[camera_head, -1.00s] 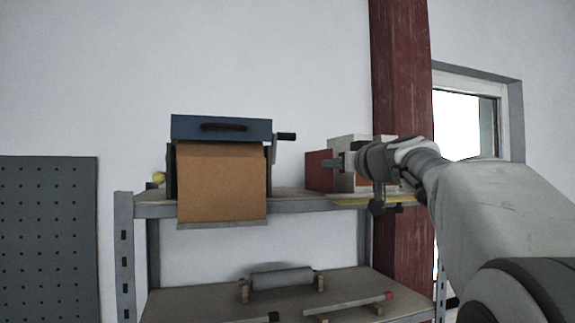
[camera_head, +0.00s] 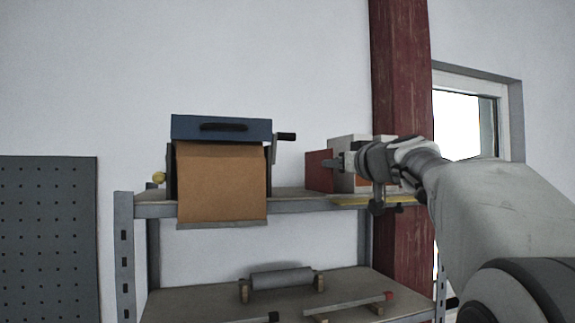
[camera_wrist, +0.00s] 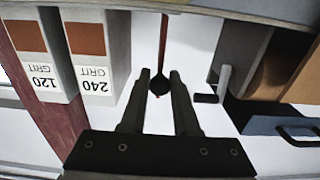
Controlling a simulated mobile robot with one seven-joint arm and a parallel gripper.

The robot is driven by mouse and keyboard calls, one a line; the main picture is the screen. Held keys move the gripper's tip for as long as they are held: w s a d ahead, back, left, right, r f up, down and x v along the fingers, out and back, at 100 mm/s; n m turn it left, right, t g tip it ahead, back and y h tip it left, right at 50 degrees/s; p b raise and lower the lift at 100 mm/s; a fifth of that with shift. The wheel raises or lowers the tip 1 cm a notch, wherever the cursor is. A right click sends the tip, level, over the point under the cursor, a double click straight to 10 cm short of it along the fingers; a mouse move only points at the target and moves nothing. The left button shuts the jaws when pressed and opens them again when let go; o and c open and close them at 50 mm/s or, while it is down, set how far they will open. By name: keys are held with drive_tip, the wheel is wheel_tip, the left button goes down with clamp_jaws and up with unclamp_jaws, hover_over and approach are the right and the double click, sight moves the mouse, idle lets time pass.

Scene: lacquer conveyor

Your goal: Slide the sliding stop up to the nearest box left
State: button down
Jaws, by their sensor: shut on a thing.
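The sliding stop (camera_head: 318,171) is a thin upright red plate on the shelf, left of the boxes. In the wrist view, which is upside down, it is seen edge-on (camera_wrist: 163,42) with a dark knob (camera_wrist: 159,86). My gripper (camera_wrist: 160,78) has its two fingers closed around that knob; in the head view my gripper (camera_head: 338,163) reaches in from the right. The nearest box is white with a brown-red patch, marked 240 GRIT (camera_wrist: 95,62); a gap shows between it and the stop. The 120 GRIT box (camera_wrist: 42,65) stands beyond it. My arm partly hides the boxes (camera_head: 352,147) in the head view.
A blue-topped machine with a crank (camera_head: 222,130) and a hanging brown sheet (camera_head: 222,183) stands left on the same shelf (camera_head: 290,203). A roller (camera_head: 282,278) lies on the lower shelf. A dark red post (camera_head: 401,70) rises behind my arm.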

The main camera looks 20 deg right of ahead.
drive_tip(key=shift+d+b, duration=1.5)
drive_tip(key=shift+d, duration=1.6)
drive_tip(key=c, duration=0.7)
unclamp_jaws()
drive_tip(key=shift+w, duration=0.1)
drive_tip(key=s+b, duration=0.2)
drive_tip(key=s, duration=0.3)
drive_tip(key=s+b, duration=0.1)
drive_tip(key=s, duration=0.5)
drive_tip(key=s+b, duration=0.2)
drive_tip(key=s, duration=0.4)
drive_tip(key=shift+s+d+b, duration=0.25)
drive_tip(key=shift+b, duration=0.1)
